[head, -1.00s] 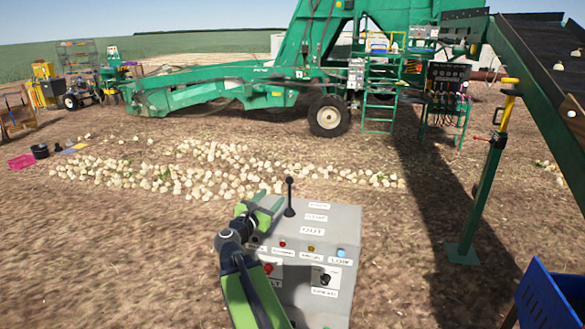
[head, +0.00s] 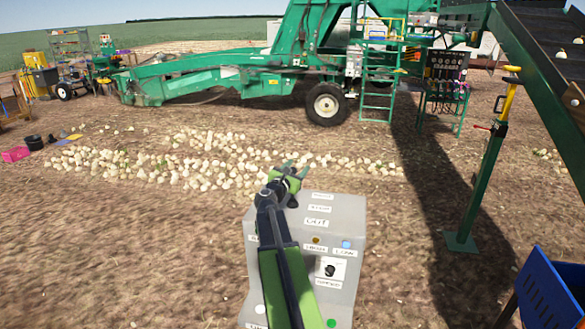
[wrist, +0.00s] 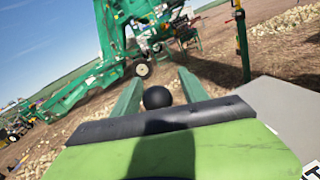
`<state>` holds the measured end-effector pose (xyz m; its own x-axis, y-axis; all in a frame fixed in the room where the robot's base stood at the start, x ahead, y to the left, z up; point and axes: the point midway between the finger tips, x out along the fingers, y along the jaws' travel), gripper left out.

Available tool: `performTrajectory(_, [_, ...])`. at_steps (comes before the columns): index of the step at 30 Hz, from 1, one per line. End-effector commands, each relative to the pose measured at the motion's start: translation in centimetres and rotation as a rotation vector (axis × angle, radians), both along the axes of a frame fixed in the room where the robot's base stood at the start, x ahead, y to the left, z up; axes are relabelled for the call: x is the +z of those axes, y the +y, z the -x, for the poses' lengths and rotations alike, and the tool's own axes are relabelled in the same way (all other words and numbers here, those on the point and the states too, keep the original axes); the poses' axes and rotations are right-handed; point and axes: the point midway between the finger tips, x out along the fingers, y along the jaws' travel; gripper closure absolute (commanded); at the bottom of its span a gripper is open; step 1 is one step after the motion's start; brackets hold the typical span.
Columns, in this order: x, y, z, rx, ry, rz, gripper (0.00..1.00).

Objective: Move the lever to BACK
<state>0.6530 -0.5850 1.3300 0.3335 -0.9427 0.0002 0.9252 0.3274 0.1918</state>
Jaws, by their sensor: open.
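The lever's black ball knob (wrist: 157,97) shows in the wrist view between my two green fingers, with a gap visible on each side. The box top has white labels; one reads OUT (head: 316,222). The smaller labels are too blurred to read, so I cannot tell which position the lever is in.
A blue light (head: 346,245) and a black knob (head: 329,269) sit on the box's near face. A blue bin (head: 545,300) stands at the lower right, below a conveyor (head: 540,60) on a green post. Onions (head: 210,160) lie on the soil beyond the box.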

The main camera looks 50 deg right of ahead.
Motion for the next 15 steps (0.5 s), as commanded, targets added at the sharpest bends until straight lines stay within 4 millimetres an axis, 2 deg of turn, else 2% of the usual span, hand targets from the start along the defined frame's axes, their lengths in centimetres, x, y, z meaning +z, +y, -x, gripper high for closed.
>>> performTrajectory(7, [-0.01,0.66,-0.57,0.010,0.000,0.000,0.50])
performTrajectory(15, [0.00,1.06,-0.89,0.015,0.000,0.000,0.85])
